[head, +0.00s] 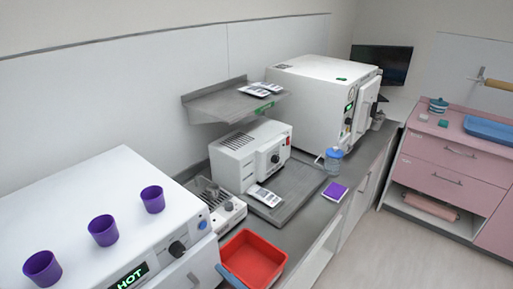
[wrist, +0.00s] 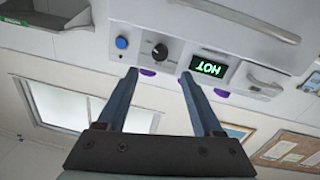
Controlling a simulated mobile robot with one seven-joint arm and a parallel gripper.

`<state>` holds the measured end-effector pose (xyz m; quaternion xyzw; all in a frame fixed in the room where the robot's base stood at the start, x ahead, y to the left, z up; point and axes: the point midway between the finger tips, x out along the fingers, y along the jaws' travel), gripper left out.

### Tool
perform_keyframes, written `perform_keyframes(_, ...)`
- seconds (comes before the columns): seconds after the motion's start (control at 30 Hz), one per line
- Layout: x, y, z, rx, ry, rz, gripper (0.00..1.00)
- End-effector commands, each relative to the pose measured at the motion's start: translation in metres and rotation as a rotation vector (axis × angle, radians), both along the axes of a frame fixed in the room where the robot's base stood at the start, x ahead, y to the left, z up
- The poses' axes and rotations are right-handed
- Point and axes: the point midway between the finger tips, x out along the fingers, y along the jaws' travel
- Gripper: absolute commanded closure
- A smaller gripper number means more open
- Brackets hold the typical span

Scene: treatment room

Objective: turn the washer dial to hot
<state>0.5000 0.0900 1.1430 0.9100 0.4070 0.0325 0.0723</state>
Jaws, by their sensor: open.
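The washer (head: 125,205) is the white machine at the lower left in the head view. Its front carries a black dial (head: 177,248), a blue button (head: 202,225) and a display (head: 130,276) with green letters reading HOT. The wrist view is upside down; there the dial (wrist: 160,52) lies between the blue button (wrist: 121,42) and the display (wrist: 208,67), which also reads HOT. My gripper (wrist: 159,75) is open and empty. Its fingertips are apart, pointing toward the panel, and the dial shows just beyond the gap between them. I see no finger touching the dial.
Several purple cups (head: 103,230) stand on the washer top. A red bin (head: 256,257) is right of the washer on the counter. Farther back are a smaller white device (head: 235,160), a blue-capped jar (head: 333,160) and a large white machine (head: 310,95). Floor is clear at right.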

Motion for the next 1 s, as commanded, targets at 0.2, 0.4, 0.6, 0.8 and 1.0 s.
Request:
perform_keyframes(0.2, -0.024, -0.03, -0.001, -0.009, -0.002, -0.005, 0.32)
perform_keyframes(0.4, 0.013, -0.029, 0.025, -0.081, 0.018, -0.086, 0.32)
perform_keyframes(0.6, 0.038, -0.035, 0.055, -0.11, 0.006, -0.188, 0.32)
perform_keyframes(0.8, 0.055, -0.042, 0.09, -0.108, -0.029, -0.288, 0.32)
perform_keyframes(1.0, 0.064, -0.049, 0.129, -0.084, -0.083, -0.384, 0.32)
